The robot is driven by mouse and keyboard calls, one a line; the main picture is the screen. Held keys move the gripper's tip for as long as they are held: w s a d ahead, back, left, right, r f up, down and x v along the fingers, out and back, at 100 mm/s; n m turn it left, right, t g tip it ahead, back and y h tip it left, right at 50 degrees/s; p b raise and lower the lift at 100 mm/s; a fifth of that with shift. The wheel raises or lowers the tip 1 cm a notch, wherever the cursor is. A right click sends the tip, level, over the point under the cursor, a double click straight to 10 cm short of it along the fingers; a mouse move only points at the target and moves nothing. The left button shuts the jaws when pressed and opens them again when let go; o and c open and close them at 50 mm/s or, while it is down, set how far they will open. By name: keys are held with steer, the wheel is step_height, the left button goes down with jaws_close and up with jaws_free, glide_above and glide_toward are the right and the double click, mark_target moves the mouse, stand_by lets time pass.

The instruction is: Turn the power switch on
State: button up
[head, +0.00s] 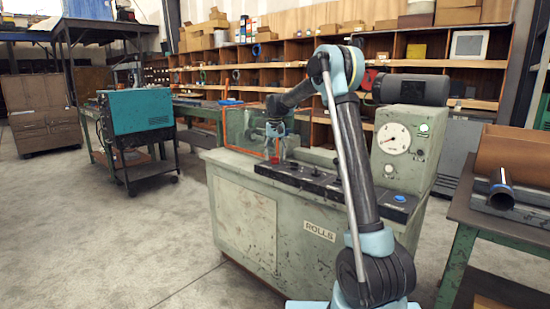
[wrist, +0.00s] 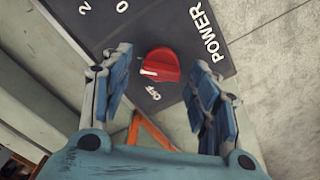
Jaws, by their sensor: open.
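A white mark shows on the knob's lower left, near OFF. My gripper (wrist: 162,60) is open, with one finger on each side of the knob. No clear contact shows between fingers and knob. In the head view my gripper (head: 275,140) points down above the left end of the machine's panel, with the red knob (head: 274,160) just below it.
The green machine (head: 246,208) has several other knobs along its dark panel (head: 318,178), a blue button and a gauge (head: 393,139). A clear guard with an orange frame stands close by my gripper. A teal cabinet (head: 140,110) stands left; open floor (head: 120,240) lies in front.

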step_height(320, 180, up, 12)
steer(key=shift+f, duration=0.15)
stand_by(0.3)
